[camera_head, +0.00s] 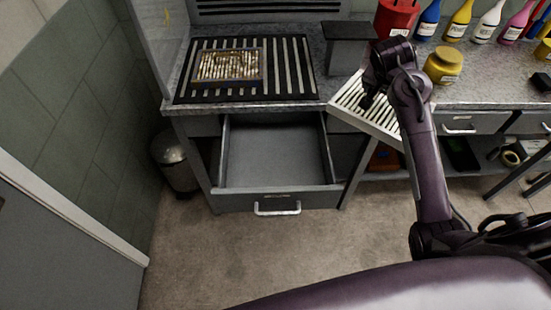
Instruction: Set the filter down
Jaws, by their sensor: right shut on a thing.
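A white slatted filter (354,103) hangs tilted in front of the bench edge, right of the open drawer. My right gripper (370,98) is at its upper part and shut on it; the arm hides part of its right side, and the fingertips are hard to make out. A second, framed panel with a mottled brown and white face (230,66) lies on a black slatted grate (294,68) on the bench at the left. My left gripper is out of view.
An open, empty grey drawer (272,160) juts out below the grate. A dark raised block (349,47), a red container (396,17), a yellow jar (443,65) and several coloured bottles stand on the bench (480,75). A bin (174,160) stands at left. The floor in front is clear.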

